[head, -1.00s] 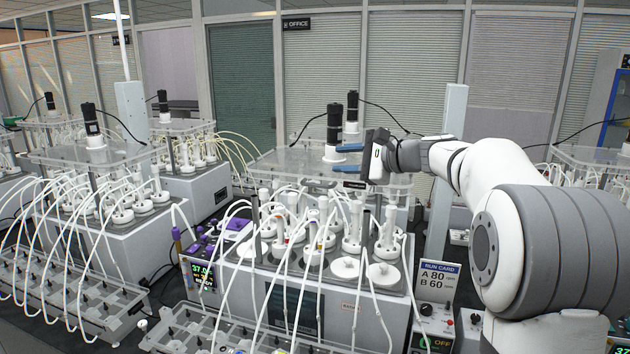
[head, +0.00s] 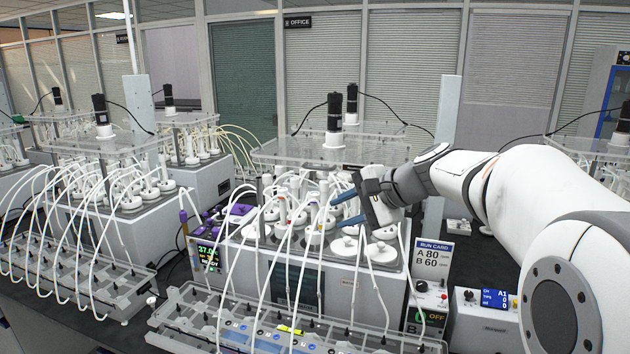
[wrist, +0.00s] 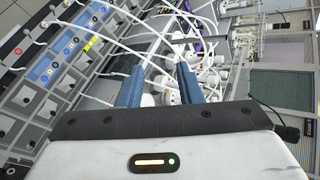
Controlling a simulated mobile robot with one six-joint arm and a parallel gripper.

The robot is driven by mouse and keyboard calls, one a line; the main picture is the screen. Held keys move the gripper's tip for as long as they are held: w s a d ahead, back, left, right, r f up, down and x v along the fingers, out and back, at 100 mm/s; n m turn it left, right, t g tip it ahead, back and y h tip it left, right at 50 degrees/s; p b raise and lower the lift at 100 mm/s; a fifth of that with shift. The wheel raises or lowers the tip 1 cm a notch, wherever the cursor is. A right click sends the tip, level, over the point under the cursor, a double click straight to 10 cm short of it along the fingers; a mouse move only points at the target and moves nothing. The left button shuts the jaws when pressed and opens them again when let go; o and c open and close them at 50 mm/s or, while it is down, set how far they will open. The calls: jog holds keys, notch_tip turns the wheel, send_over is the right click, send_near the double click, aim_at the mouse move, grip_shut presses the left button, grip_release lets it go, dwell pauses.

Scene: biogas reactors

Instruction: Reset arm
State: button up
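My gripper (head: 335,212) has two blue fingers, spread apart with nothing between them. In the head view it points left, in front of the middle reactor unit (head: 262,268) and near its white-capped bottles (head: 345,245). In the wrist view the open fingers (wrist: 160,68) reach toward white tubes and bottles. I cannot tell whether the fingers touch any tube. My white arm comes in from the right side of the head view.
A clear lid plate (head: 290,152) with a black motor (head: 334,115) sits above the bottles. Thin tubes run down to a grey front tray (head: 200,305). A run card (head: 433,262) and a control box (head: 484,318) stand at right. A grey post (head: 449,105) rises behind my arm.

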jog(key=s+d+f+n+g+h+b, duration=0.1)
jog(key=s+d+f+n+h+b, duration=0.2)
jog(key=s+f, duration=0.9)
jog(key=s+d+f+n+g+h+b, duration=0.2)
jog(key=s+d+f+n+h, duration=0.4)
jog(key=s+f, duration=0.6)
jog(key=s+n+b, duration=0.1)
jog(key=s, duration=0.2)
